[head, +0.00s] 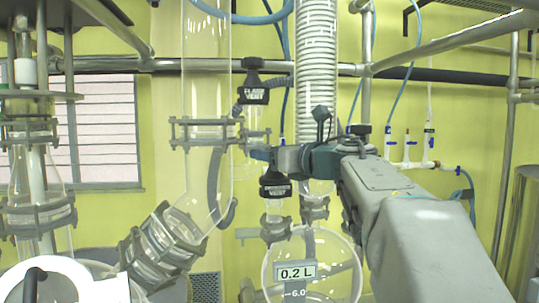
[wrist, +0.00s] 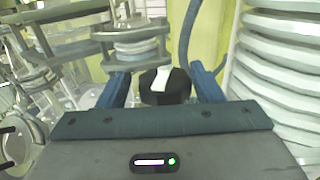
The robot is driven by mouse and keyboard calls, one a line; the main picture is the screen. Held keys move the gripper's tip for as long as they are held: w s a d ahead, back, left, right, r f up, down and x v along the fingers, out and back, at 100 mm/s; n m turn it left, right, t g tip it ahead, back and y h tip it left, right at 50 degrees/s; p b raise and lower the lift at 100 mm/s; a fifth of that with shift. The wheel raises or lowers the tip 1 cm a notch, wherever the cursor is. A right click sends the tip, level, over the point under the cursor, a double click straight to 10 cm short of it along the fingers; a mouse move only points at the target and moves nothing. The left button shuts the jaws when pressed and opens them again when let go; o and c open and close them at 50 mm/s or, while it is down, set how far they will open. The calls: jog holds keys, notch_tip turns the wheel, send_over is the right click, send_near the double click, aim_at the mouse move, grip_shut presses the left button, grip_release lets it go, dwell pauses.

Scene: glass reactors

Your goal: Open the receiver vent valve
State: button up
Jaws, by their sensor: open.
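The receiver vent valve (head: 275,187) is a black cap with a white-lettered tag, above the round receiver flask (head: 310,268). My gripper (head: 261,154) reaches in from the right, with its fingertips just above and beside that tag. In the wrist view my gripper (wrist: 159,78) is open, with one blue finger on each side of a black faceted knob (wrist: 165,88) with a white stripe. A gap shows on both sides of the knob. It appears to be the receiver vent knob. The finger depth along it is hard to judge.
A similar black valve tagged flask vent (head: 254,94) hangs just above my gripper. A coiled condenser (head: 316,70) stands close behind. A wide glass tube (head: 207,120) with metal clamps is to the left. A grey hose (head: 214,170) runs between.

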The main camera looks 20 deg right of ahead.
jog(key=shift+w+f+m+h, duration=0.15)
jog(key=shift+w+m+h, duration=0.1)
jog(key=shift+m+h, duration=0.4)
jog(key=shift+s+m+t+h, duration=0.25)
jog(key=shift+m+h, duration=0.3)
jog(key=shift+h, duration=0.7)
jog(key=m+h+p, duration=0.1)
jog(key=h, duration=0.1)
jog(key=m+h+p, duration=0.2)
jog(key=h, duration=0.1)
jog(key=shift+w+r, duration=0.1)
jog(key=shift+r, duration=0.1)
jog(key=m+g+h+p, duration=0.1)
jog(key=m+h+p, duration=0.1)
jog(key=shift+h, duration=0.3)
jog(key=shift+f+m+g+h+p, duration=0.2)
jog(key=shift+m+g+h+p, duration=0.15)
jog(key=shift+m+h, duration=0.25)
